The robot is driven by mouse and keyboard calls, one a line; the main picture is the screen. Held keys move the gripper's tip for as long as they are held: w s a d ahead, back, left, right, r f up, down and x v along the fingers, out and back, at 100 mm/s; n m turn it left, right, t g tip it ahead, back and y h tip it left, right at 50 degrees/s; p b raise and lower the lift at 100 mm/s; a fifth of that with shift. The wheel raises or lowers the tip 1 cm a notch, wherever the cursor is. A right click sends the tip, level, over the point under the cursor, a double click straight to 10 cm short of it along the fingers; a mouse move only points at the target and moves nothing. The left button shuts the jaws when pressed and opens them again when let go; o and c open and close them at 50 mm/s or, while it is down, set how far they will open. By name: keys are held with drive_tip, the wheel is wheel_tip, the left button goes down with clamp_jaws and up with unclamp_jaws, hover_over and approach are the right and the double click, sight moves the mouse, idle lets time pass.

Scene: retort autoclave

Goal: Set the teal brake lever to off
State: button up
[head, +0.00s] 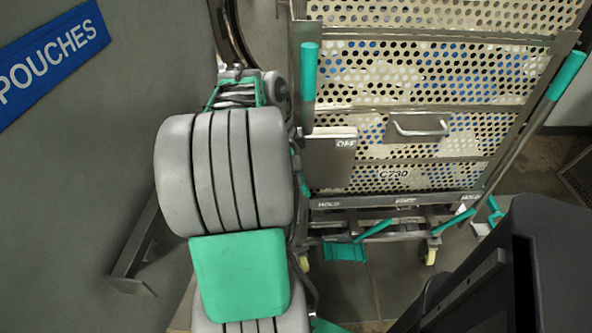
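A perforated metal cart (430,80) stands upright beyond my arm. A teal upright bar (308,85) runs down its left side, just above a grey plate marked OFF (333,158). Low on the cart are teal levers, one left of centre (376,226) and one at the right (454,221), beside labels that seem to read HOLD. A flat teal pedal (345,251) hangs below the left one. I cannot tell for sure which is the brake lever or its setting. My grey arm covers the cart's left edge; my gripper is not in view.
Another teal bar (567,75) is at the cart's right. A metal pull handle (419,126) is on its front. Casters (431,256) rest on the tiled floor (385,280). A grey panel with a blue POUCHES sign (52,55) fills the left. A dark body blocks the lower right.

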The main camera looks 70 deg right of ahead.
drive_tip(key=p+v, duration=0.6)
drive_tip(key=v, duration=0.2)
drive_tip(key=shift+r, duration=0.1)
